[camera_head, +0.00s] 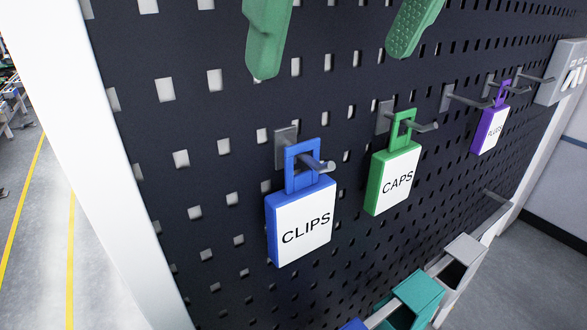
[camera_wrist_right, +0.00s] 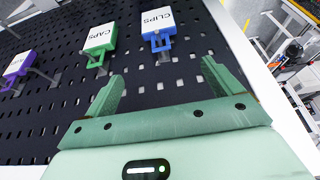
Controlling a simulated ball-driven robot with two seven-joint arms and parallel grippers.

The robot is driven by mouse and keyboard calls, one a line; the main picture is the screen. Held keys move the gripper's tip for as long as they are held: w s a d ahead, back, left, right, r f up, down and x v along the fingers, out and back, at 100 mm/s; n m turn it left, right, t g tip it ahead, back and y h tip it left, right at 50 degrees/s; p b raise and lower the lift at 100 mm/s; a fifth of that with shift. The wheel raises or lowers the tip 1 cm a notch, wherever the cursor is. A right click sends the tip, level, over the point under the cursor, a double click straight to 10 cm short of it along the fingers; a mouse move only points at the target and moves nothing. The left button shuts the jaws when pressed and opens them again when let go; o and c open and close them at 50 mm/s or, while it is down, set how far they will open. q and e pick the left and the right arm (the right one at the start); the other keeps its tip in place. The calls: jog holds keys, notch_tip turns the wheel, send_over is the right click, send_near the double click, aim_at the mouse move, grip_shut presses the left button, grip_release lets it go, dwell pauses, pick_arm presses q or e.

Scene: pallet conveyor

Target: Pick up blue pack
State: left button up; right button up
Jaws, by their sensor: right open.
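The blue pack (camera_head: 300,222) is labelled CLIPS and hangs by its blue loop handle from a grey hook on the dark pegboard. It also shows upside down at the top of the right wrist view (camera_wrist_right: 157,20). My right gripper (camera_head: 332,60) shows as two green fingers at the top of the head view, above the blue pack and apart from it. In the right wrist view its fingers (camera_wrist_right: 162,82) are spread wide with nothing between them, and the pack lies beyond the fingertips. My left gripper is not in view.
A green CAPS pack (camera_head: 392,178) hangs just right of the blue pack. A purple pack (camera_head: 490,128) hangs further right, near empty hooks. Below stand a teal bin (camera_head: 418,290) and a grey bin (camera_head: 455,272). A white post (camera_head: 110,170) edges the pegboard (camera_head: 215,130) on the left.

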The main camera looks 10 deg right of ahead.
send_near(310, 157)
notch_tip(310, 157, down, 2)
jog(key=shift+w+a+f, duration=0.2)
jog(key=shift+w+f, duration=0.2)
jog(key=shift+f, duration=0.15)
jog(key=shift+w+a+f, duration=0.25)
jog(key=shift+w+f, duration=0.1)
jog(key=shift+f, duration=0.25)
jog(key=w+f, duration=0.2)
jog(key=shift+w+a, duration=0.15)
jog(key=shift+w, duration=0.2)
jog(key=shift+f, duration=0.75)
jog(key=f, duration=0.1)
jog(key=f+p, duration=0.1)
jog(key=f, duration=0.1)
jog(key=shift+a+f, duration=0.1)
jog(key=shift+a, duration=0.15)
jog(key=shift+w+f, duration=0.2)
jog(key=shift+w, duration=0.2)
jog(key=shift+s, duration=0.25)
jog(key=c, duration=1.4)
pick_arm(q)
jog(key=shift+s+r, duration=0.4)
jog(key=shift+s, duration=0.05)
pick_arm(e)
jog(key=shift+o, duration=0.2)
